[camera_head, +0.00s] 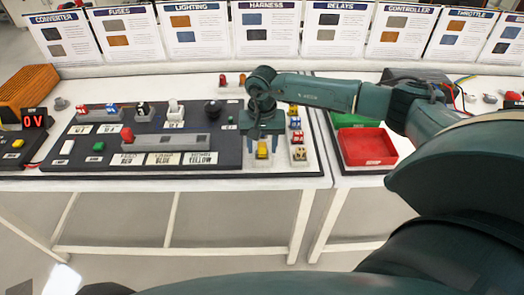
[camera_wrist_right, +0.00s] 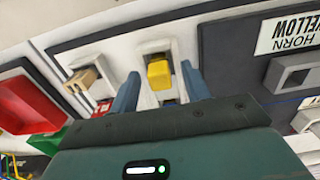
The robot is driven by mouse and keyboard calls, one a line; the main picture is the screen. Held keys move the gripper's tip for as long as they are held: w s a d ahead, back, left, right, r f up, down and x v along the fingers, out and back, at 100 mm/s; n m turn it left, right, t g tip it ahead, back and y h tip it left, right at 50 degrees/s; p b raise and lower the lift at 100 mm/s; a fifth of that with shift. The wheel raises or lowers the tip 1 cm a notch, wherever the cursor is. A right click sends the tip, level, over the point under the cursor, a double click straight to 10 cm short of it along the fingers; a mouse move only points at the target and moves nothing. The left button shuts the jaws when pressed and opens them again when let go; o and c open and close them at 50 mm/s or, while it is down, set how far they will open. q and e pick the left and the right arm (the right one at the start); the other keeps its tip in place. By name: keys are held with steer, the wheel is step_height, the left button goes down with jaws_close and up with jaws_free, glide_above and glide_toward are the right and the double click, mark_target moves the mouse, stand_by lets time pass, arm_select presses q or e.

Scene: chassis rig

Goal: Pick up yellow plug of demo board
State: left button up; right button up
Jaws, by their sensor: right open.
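The yellow plug (camera_head: 262,149) sits on a white mount at the right part of the demo board (camera_head: 230,158). In the right wrist view the yellow plug (camera_wrist_right: 159,73) shows between the two blue fingers. My right gripper (camera_head: 262,150) points down over it with its fingers apart, one on each side of the plug; I cannot tell whether they touch it. In the right wrist view the right gripper (camera_wrist_right: 160,88) has visible space on both sides of the plug. My left gripper does not show.
Other plugs stand just right of the gripper, including a beige plug (camera_head: 300,153). A red tray (camera_head: 367,148) and a green tray (camera_head: 355,120) lie further right. Switches and a red knob (camera_head: 127,134) are on the dark panel to the left. Upright cards line the back.

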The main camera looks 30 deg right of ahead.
jaws_close()
stand_by(0.3)
